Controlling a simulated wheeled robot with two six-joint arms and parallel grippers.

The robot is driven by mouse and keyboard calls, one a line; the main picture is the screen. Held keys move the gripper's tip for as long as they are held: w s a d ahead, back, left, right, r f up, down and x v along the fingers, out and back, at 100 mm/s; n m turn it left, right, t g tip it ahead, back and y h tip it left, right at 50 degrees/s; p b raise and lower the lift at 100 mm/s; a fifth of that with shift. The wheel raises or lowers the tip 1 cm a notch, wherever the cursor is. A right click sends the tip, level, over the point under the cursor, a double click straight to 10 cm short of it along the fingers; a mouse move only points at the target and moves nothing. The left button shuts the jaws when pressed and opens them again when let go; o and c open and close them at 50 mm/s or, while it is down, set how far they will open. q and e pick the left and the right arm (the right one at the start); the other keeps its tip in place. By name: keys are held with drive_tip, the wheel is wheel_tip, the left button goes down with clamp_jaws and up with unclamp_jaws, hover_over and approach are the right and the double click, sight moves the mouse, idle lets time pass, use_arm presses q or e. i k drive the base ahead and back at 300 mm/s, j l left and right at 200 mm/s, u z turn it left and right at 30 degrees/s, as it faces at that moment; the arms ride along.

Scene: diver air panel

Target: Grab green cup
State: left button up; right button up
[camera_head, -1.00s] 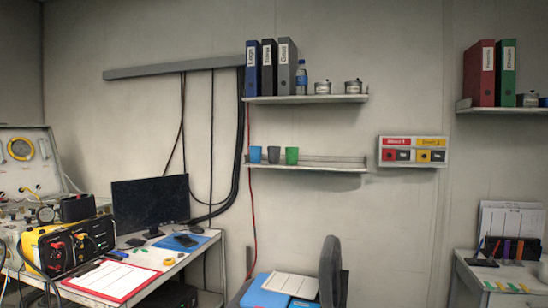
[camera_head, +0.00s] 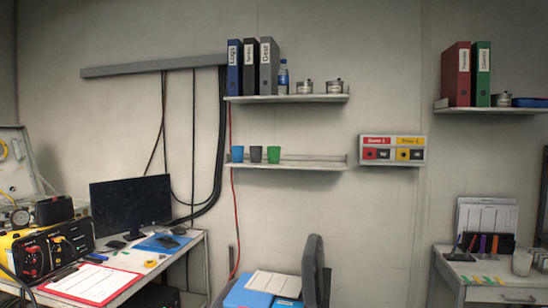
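The green cup (camera_head: 273,155) stands upright on the lower wall shelf (camera_head: 310,165), near its left end. A dark grey cup (camera_head: 256,154) is just left of it, and a blue cup (camera_head: 237,154) is farther left. All three stand in a row. Neither of my grippers shows in the head view.
A desk with a monitor (camera_head: 131,205) is on the left. A desk (camera_head: 470,265) with a white cup (camera_head: 521,262) is on the right. Binders (camera_head: 248,66) stand on the upper shelf.

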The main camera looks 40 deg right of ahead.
sight(273, 152)
drive_tip(key=i+l+z, duration=0.15)
drive_tip(key=z, duration=0.7)
